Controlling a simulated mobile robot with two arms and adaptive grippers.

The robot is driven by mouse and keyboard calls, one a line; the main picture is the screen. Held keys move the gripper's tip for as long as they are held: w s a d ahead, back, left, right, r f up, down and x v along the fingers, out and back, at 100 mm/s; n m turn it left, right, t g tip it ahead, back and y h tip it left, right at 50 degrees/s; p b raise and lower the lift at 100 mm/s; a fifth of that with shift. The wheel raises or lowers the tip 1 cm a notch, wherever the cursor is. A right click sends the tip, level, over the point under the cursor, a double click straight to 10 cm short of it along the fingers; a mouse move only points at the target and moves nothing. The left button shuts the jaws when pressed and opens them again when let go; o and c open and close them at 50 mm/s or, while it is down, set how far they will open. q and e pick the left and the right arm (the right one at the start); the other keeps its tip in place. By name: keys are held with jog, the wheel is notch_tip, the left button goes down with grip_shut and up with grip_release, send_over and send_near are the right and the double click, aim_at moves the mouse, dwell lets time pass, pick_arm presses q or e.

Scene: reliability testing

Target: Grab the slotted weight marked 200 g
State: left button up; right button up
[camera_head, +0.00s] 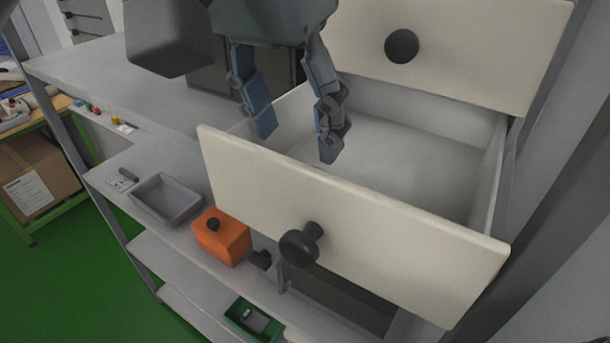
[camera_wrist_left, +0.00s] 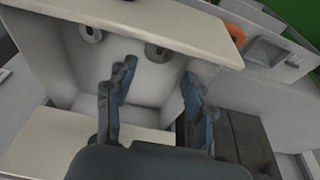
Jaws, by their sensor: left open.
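In the left wrist view, two round grey metal discs, a left disc (camera_wrist_left: 90,33) and a right disc (camera_wrist_left: 157,52), lie inside the open drawer near its front panel. They look like slotted weights, but I cannot read any mark, so I cannot tell which is 200 g. In the head view the cream drawer front (camera_head: 340,215) hides them. My left gripper (camera_head: 298,138) is open and empty, pointing down over the left part of the drawer. In the wrist view, my left gripper's fingertips (camera_wrist_left: 157,75) show apart, with the right disc beyond them. My right gripper is not in view.
The drawer front has a black knob (camera_head: 300,246). A closed drawer (camera_head: 460,45) is above at the back. A grey tray (camera_head: 165,199) and an orange box (camera_head: 222,237) stand on the shelf at left. The drawer's visible floor (camera_head: 410,155) is clear.

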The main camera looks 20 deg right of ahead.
pick_arm(q)
jog(key=x, duration=0.1)
jog(key=p+x, duration=0.1)
jog(key=x, duration=0.1)
jog(key=p+x, duration=0.1)
jog(key=shift+s+f, duration=0.2)
jog(key=shift+f, duration=0.1)
jog(key=shift+w+d+f, duration=0.1)
jog(key=shift+w+f, duration=0.05)
jog(key=shift+f, duration=0.35)
jog(key=c, duration=1.1)
